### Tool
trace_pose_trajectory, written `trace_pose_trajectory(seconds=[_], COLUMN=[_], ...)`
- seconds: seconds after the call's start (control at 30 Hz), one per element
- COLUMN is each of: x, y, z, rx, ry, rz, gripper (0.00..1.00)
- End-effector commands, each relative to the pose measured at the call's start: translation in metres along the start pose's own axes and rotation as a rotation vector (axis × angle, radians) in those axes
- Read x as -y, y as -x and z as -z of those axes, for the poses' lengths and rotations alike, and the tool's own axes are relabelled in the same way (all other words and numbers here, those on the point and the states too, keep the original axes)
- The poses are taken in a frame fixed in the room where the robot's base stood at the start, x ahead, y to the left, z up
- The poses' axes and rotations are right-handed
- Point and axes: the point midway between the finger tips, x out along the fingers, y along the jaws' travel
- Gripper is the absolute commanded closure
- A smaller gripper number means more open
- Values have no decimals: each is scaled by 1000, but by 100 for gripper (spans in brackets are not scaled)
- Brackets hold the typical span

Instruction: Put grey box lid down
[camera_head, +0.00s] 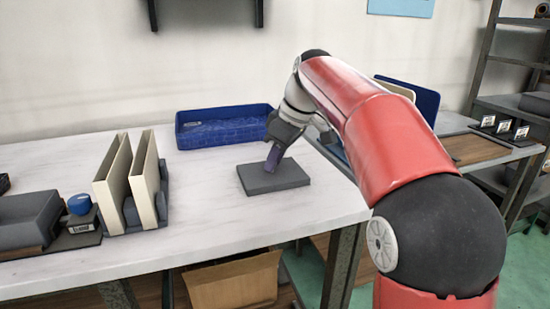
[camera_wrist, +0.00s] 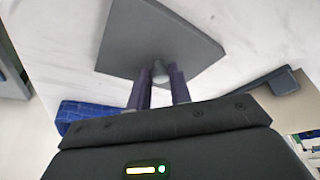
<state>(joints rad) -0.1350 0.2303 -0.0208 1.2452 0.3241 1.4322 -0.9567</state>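The grey box lid (camera_head: 262,184) is a flat dark grey rectangular slab, level at the front part of the white table. From the head view it appears to lie on the table top, with no clear gap beneath. In the wrist view the lid (camera_wrist: 150,38) has a small grey knob (camera_wrist: 159,70) between the two purple fingertips of my gripper (camera_wrist: 159,76). The lid's underside is hidden.
A blue tray (camera_head: 192,139) stands behind the lid. Cream panels in a grey holder (camera_head: 148,180) stand to the left, beside a dark grey box (camera_head: 28,220). The white table (camera_head: 215,220) is bare around the lid. Its front edge is near. A cardboard box (camera_head: 233,284) sits below.

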Motion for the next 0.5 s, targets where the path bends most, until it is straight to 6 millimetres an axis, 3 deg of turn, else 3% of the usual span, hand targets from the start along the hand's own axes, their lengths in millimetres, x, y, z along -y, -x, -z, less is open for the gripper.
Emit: trace_pose_trajectory(seconds=[0.03, 0.17, 0.5], x=[0, 0, 0], y=[0, 0, 5], z=[0, 0, 2], rx=[0, 0, 0], ry=[0, 0, 1], rz=[0, 0, -1], gripper=[74, 58, 58])
